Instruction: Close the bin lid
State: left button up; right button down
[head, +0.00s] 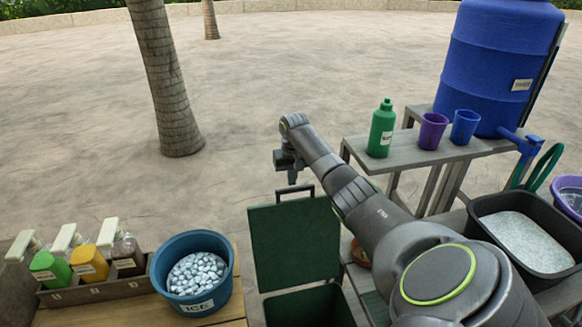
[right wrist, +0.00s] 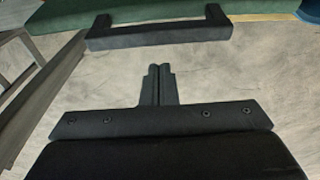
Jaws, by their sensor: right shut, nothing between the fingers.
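A green bin (head: 309,307) stands at the bottom middle of the head view, its mouth uncovered. Its green lid (head: 294,245) stands upright at the bin's far edge, with a dark handle (head: 295,188) on its top edge. My right gripper (head: 292,181) is shut and empty, close to the handle in the head view. In the right wrist view, the gripper (right wrist: 158,72) points toward the dark handle (right wrist: 160,36), with a visible gap between them. The green lid edge (right wrist: 270,22) shows behind the handle. My left gripper is not in view.
A blue ice tub (head: 193,274) and a pump-bottle rack (head: 90,292) stand on the left. On the right, a shelf (head: 412,150) holds a green bottle (head: 382,130), cups and a blue water barrel (head: 497,65). A dark basin (head: 525,236) stands beside my arm.

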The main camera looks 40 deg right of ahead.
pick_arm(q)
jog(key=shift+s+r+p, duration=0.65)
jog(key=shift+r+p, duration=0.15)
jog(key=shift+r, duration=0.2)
pick_arm(e)
jog(key=shift+s+a+r, duration=0.2)
jog(key=shift+s+a, duration=0.1)
jog(key=shift+s, duration=0.25)
jog(key=shift+s+a+r, duration=0.15)
jog(key=shift+s+a, duration=0.15)
jog(key=shift+s, duration=0.25)
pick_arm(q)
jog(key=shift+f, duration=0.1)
pick_arm(e)
jog(key=shift+f, duration=0.1)
